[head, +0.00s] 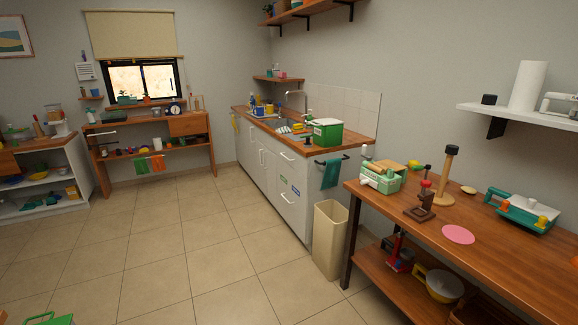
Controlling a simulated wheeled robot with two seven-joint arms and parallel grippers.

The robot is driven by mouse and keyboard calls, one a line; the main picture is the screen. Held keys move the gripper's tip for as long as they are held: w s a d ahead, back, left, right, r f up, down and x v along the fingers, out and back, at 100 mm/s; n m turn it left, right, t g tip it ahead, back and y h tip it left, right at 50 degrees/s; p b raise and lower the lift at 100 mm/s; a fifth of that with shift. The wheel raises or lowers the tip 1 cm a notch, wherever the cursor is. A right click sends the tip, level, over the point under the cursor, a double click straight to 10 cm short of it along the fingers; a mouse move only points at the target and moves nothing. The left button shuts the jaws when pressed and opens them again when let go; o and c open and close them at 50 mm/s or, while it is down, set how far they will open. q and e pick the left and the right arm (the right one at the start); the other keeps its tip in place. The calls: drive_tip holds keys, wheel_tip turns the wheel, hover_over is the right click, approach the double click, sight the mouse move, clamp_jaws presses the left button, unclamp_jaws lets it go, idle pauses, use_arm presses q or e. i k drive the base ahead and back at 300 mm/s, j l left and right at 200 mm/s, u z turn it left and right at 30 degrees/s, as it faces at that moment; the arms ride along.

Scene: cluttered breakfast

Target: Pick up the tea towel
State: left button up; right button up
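A teal tea towel (331,173) hangs from a dark rail on the end of the kitchen counter, above and beside a tall beige bin. I cannot tell which cloth the task means. Neither of my grippers is in view.
The beige bin (330,240) stands on the floor below the teal towel. A wooden workbench (480,243) with several items fills the right. The white-fronted counter (267,173) runs along the back wall. The tiled floor (190,255) in the middle is clear.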

sight(284, 129)
drive_tip(key=i+j+u, duration=0.4)
drive_tip(key=i, duration=0.75)
drive_tip(key=i+l+u, duration=0.2)
drive_tip(key=i+u, duration=0.2)
drive_tip(key=i, duration=0.75)
